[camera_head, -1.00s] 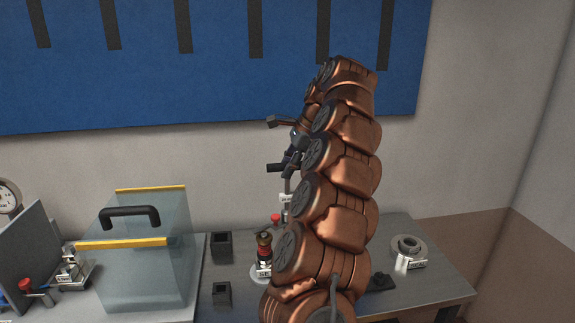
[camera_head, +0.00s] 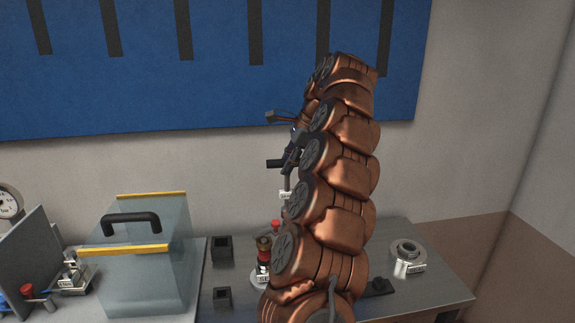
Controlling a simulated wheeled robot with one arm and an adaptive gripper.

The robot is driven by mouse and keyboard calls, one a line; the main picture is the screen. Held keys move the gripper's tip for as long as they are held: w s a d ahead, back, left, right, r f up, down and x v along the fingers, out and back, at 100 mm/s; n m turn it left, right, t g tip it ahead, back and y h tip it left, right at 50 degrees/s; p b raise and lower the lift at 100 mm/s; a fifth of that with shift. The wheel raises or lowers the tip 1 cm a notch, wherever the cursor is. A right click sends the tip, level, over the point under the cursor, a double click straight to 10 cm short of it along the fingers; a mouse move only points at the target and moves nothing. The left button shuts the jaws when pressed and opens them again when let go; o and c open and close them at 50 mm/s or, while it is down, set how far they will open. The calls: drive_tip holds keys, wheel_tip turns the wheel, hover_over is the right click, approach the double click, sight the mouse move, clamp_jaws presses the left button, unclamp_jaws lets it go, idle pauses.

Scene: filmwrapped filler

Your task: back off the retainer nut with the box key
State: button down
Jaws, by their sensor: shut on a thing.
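My gripper (camera_head: 287,163), dark and partly hidden behind my copper arm, is shut on the box key (camera_head: 287,186). The key is a grey upright shaft with a small white label, hanging below the jaws. Its lower end is hard to make out beside my arm. A fitting (camera_head: 264,262) with a brass top, a red band and a white label stands on the bench below and to the left of the key. The brass piece on top looks like the retainer nut (camera_head: 264,242). The key appears above the bench and apart from this nut.
A clear box (camera_head: 140,285) with yellow edges and a black handle stands at left. Two black square sockets (camera_head: 222,249) stand between it and the fitting. A grey ringed part (camera_head: 408,257) sits at right. A red knob (camera_head: 276,226) shows behind the fitting.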

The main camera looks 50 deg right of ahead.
drive_tip(key=shift+r+p, duration=1.05)
drive_tip(key=shift+r, duration=0.5)
